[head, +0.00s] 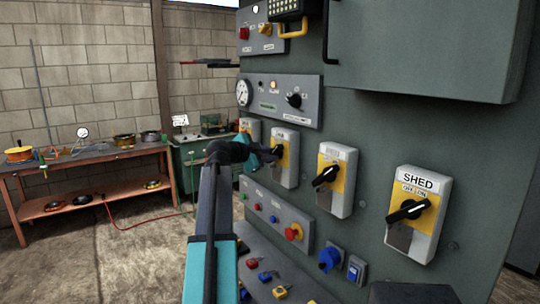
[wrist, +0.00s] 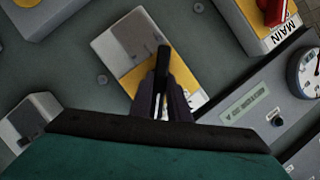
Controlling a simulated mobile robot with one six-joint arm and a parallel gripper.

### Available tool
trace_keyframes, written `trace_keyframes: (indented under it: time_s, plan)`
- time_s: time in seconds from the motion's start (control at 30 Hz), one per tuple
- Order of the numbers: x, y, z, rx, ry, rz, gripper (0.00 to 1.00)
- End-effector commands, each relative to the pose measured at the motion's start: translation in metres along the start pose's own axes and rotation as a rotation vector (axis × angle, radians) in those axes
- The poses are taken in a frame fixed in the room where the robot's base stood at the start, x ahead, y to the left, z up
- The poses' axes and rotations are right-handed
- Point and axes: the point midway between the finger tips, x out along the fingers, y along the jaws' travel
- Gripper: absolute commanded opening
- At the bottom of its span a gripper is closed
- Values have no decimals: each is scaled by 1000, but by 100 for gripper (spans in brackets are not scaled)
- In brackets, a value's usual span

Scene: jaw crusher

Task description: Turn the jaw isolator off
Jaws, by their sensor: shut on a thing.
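The isolator beside MAIN (head: 287,140) is a pale box with a yellow plate on the grey panel. Its label is too small to read in the head view, so I cannot confirm it says JAW. In the wrist view the same box (wrist: 112,48) lies under my gripper (wrist: 161,95), with the label hidden. My gripper, also in the head view (head: 270,154), is shut on its black handle (wrist: 163,56). The handle stands between the fingers. The OFF and ON marks are hidden, so its setting cannot be read.
The MAIN isolator (wrist: 258,18) with a red handle is close by. Another isolator (head: 337,180) and the SHED isolator (head: 418,213) stand to the right. A gauge (head: 242,93) is above; an emergency-stop button (head: 293,232) is below. A cabinet (head: 430,45) juts out at upper right.

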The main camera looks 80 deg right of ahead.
Motion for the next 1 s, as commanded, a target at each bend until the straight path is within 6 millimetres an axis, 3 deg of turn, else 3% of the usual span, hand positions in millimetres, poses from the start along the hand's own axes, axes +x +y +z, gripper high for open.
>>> trace_keyframes:
  time_s: [0.47,1.0]
  plan:
    - [-1,-3,0,-148,-1,59,0]
    - [-1,-7,2,-593,-1,242,0]
